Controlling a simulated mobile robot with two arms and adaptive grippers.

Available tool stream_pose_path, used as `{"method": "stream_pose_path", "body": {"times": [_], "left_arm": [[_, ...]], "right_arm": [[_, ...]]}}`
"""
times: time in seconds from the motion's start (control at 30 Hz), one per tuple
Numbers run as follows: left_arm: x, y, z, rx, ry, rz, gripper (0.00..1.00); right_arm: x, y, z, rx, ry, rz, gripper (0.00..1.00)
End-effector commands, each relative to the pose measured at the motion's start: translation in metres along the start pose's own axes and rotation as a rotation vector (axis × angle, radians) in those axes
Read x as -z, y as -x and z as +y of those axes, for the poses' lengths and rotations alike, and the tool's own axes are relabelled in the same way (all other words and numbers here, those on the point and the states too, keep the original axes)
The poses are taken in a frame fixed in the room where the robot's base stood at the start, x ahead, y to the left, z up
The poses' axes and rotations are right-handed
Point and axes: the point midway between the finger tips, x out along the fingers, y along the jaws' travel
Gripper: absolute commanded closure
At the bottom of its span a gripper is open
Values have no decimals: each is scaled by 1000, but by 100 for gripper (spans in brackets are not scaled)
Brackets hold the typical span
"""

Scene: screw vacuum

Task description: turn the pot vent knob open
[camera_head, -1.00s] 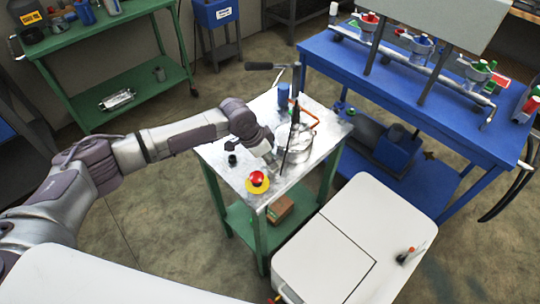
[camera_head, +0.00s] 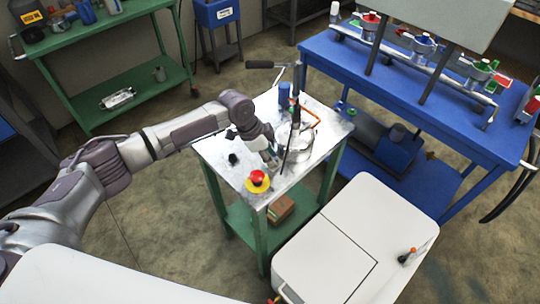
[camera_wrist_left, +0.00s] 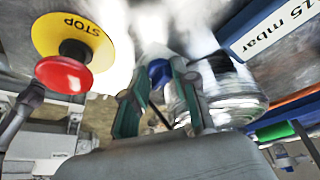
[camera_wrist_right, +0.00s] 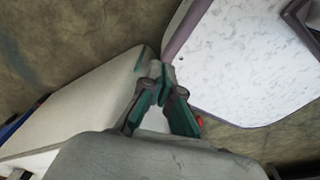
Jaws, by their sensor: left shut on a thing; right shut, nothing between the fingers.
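The pot (camera_head: 299,144) is a shiny, glassy-metal cylinder on the small green table's metal top. It also shows in the left wrist view (camera_wrist_left: 235,92), right of the fingers. My left gripper (camera_head: 272,161) is low beside the pot's near left side. In the left wrist view its green-padded fingers are shut on a small blue knob (camera_wrist_left: 160,72), partly hidden between the tips; I take it for the vent knob. How far the knob is turned cannot be told. My right gripper (camera_wrist_right: 162,74) is shut and empty, away from the pot; it is not in the head view.
A red stop button on a yellow base (camera_head: 257,181) sits close to the left gripper. A blue cylinder (camera_head: 284,94) and orange tube (camera_head: 311,115) are at the table's back. A small black part (camera_head: 233,158) lies left. A blue bench (camera_head: 430,110) stands to the right.

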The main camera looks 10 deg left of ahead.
Motion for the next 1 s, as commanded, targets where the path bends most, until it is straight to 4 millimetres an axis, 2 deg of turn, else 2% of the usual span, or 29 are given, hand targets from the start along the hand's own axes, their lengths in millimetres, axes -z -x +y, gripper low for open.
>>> {"method": "stream_pose_path", "body": {"times": [0.03, 0.07, 0.2, 0.77, 1.0], "left_arm": [[0, 0, 0, 1, 0, 0, 100], [0, 0, 0, 1, 0, 0, 69], [0, 0, 0, 1, 0, 0, 47], [1, 1, 0, 9, 15, 1, 47], [1, 2, 2, 72, 166, 0, 47]], "right_arm": [[0, 0, 0, 0, 0, 0, 100], [0, 0, 0, 0, 0, 0, 100], [0, 0, 0, 0, 0, 0, 100], [0, 1, 0, -1, 0, 0, 100], [1, 8, 0, 0, 0, 0, 100]]}}
